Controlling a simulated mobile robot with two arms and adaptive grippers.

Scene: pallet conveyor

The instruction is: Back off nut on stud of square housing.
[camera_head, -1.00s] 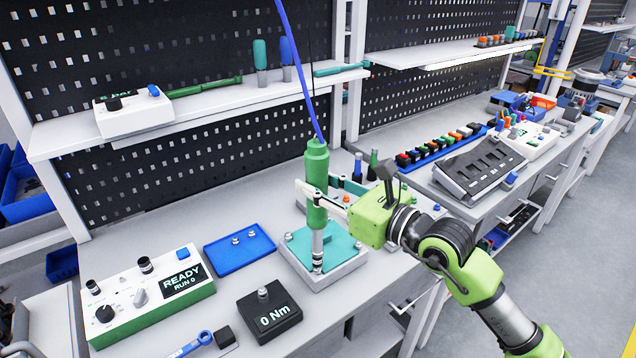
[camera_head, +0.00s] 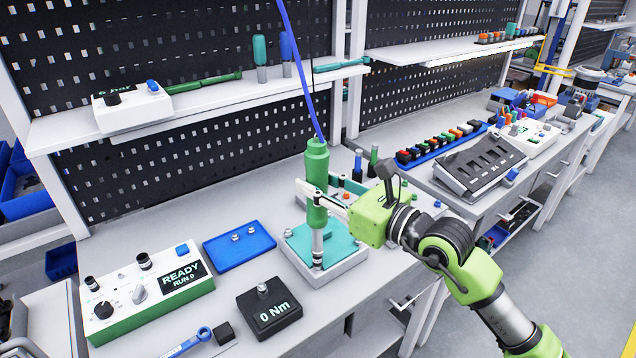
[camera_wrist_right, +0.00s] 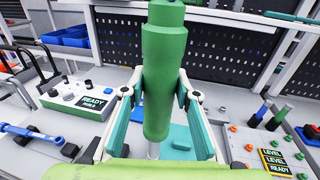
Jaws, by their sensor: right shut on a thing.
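The square housing (camera_head: 338,266) is a pale grey block with a teal top, on the bench in the head view. The nut and stud are hidden at the socket. My right gripper (camera_head: 318,192) is shut around the green tool body; the right wrist view also shows the tool (camera_wrist_right: 160,85) upright between both fingers. My left gripper is not in view.
A controller box reading READY RUN 0 (camera_head: 140,300) and a black block reading 0 Nm (camera_head: 268,312) stand left of the housing. A blue tray (camera_head: 240,250) with small nuts lies behind. A blue wrench (camera_head: 190,342) lies at the front. Shelf (camera_head: 200,98) above.

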